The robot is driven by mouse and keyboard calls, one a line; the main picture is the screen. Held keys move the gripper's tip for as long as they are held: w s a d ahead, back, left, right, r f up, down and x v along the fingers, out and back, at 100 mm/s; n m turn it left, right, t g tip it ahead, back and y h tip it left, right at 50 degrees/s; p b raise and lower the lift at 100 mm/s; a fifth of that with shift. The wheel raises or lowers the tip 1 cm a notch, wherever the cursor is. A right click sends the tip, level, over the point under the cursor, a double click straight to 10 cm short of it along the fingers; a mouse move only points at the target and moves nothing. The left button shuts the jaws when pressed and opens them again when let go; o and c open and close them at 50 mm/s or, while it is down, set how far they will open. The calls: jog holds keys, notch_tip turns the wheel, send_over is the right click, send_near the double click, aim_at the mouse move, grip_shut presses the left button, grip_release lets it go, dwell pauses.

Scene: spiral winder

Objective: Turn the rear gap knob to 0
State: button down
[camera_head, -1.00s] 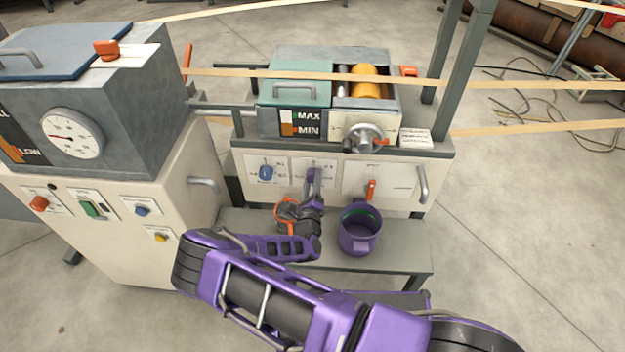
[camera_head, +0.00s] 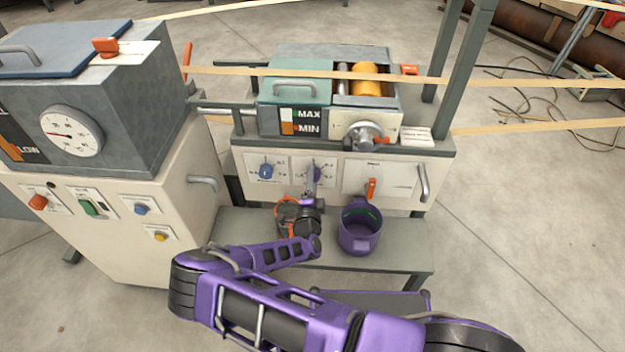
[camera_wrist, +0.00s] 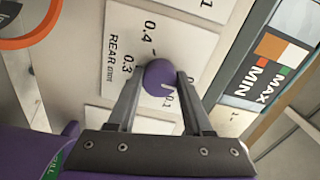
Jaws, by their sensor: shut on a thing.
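The rear gap knob is a round purple knob (camera_wrist: 159,77) on a white plate (camera_wrist: 122,40) marked "REAR", with 0.3, 0.4 and 0.1 readable. The knob's pale mark points to the picture's lower right, towards the 0.1 print. In the head view, my gripper (camera_head: 312,180) reaches up to the middle plate on the white front panel, and part of the purple knob (camera_head: 317,172) shows there.
A blue knob (camera_head: 266,171) is to the left and an orange lever (camera_head: 371,188) to the right on the same panel. A purple mug (camera_head: 360,235) stands on the grey shelf (camera_head: 395,258) below, close to my wrist. A MAX/MIN gauge (camera_head: 302,122) is above.

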jog(key=shift+f+n, duration=0.1)
jog(key=shift+n, duration=0.5)
jog(key=shift+c, duration=1.5)
grip_release()
jog(key=shift+s, duration=0.1)
jog(key=s+p, duration=0.1)
jog(key=s, duration=1.6)
jog(key=shift+s+a, duration=0.15)
jog(key=shift+a, duration=0.15)
